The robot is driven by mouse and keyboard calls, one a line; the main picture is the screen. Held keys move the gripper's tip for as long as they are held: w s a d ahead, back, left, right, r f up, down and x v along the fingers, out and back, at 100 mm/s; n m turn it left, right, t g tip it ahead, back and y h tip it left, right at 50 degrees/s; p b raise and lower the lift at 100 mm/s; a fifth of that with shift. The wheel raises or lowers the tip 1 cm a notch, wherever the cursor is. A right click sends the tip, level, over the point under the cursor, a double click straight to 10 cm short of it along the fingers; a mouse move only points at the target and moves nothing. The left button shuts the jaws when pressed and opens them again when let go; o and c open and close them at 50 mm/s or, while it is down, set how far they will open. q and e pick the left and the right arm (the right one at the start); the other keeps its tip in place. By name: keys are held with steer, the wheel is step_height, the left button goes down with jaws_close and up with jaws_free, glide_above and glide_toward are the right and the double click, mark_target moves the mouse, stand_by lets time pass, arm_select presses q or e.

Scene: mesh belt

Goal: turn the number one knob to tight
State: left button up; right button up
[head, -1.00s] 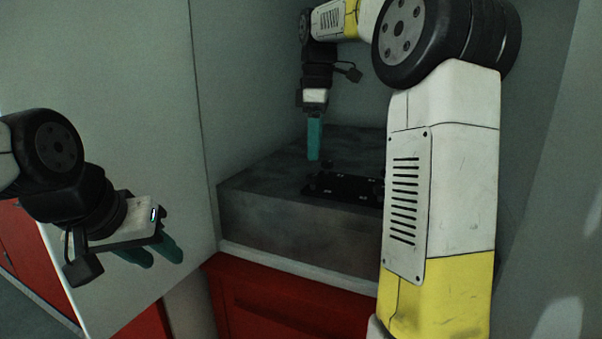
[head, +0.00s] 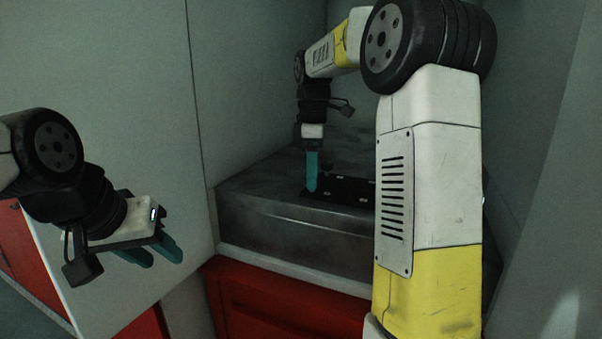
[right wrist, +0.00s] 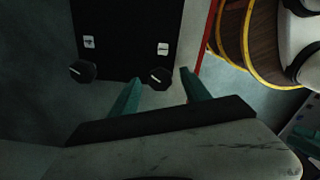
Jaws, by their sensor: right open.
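A black panel (head: 345,190) lies on the dark block's top in the head view and fills the upper middle of the right wrist view (right wrist: 125,25). Two dark knobs show there, a left knob (right wrist: 82,72) and a right knob (right wrist: 161,77) with a light pointer line. Each has a small white label, too blurred to read surely, so I cannot tell which is number one. My right gripper (right wrist: 160,83) is open, pointing down, with its teal fingertips on either side of the right knob. Contact cannot be told. My left gripper (head: 160,255) is open and empty at the left.
The panel rests on a dark metal-like block (head: 290,220) above a red cabinet (head: 280,300). Grey walls stand behind and at both sides. My right arm hides the block's right part in the head view.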

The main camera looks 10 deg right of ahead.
jaws_close()
steer(key=shift+m, duration=0.3)
steer(key=m, duration=0.8)
steer(key=shift+m, duration=0.4)
steer(key=m, duration=0.4)
steer(key=shift+m, duration=0.3)
steer(key=shift+r+m, duration=0.1)
steer(key=shift+m, duration=1.7)
